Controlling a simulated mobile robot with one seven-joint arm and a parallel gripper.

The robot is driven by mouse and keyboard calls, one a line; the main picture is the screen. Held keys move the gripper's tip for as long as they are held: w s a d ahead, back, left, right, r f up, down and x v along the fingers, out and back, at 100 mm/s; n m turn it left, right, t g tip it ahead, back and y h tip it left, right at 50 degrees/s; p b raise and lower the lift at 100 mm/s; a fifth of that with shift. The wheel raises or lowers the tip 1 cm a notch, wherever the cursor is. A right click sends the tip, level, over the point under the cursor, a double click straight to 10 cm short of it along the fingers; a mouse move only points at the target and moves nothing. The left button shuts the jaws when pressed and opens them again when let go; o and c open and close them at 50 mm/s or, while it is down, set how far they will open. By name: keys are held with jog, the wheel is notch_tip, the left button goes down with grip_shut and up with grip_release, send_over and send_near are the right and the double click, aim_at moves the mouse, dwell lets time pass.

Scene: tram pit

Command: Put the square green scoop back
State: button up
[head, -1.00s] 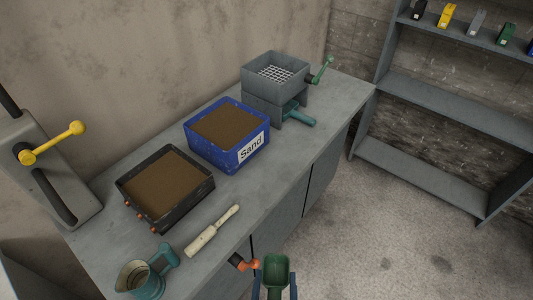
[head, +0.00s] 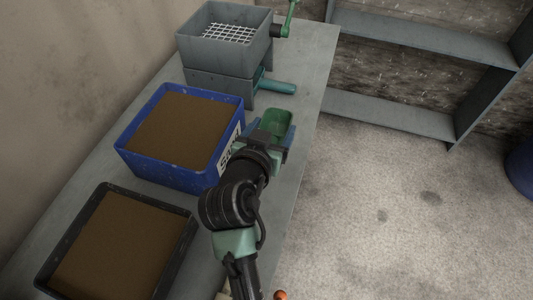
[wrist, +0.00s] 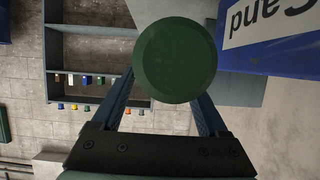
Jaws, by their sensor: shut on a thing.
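My gripper (head: 268,136) is shut on a green scoop (head: 277,121) and holds it in front of the sand box's right side. In the wrist view the scoop (wrist: 175,60) shows as a round dark green face between the two fingers; no square outline shows there. The shelf unit (head: 425,45) stands at the back right. In the wrist view the shelf unit (wrist: 88,30) has two rows of small coloured items (wrist: 87,80), too small to tell apart.
A blue sand box (head: 140,170), a black tray of brown material (head: 185,245) and a grey sieve box (head: 190,45) with a green crank (head: 290,15) stand on the grey bench (head: 305,80). A blue barrel (head: 522,170) is at the right edge. The floor between is clear.

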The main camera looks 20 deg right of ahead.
jog(key=shift+w+d+r, duration=0.15)
jog(key=shift+w+d, duration=0.1)
jog(key=shift+w, duration=0.05)
jog(key=shift+s+r, duration=0.1)
jog(key=shift+s, duration=0.05)
notch_tip(320, 180, down, 10)
jog(key=shift+r, duration=0.15)
dwell(0.4)
jog(key=o, duration=1.3)
jog(key=shift+b, duration=0.3)
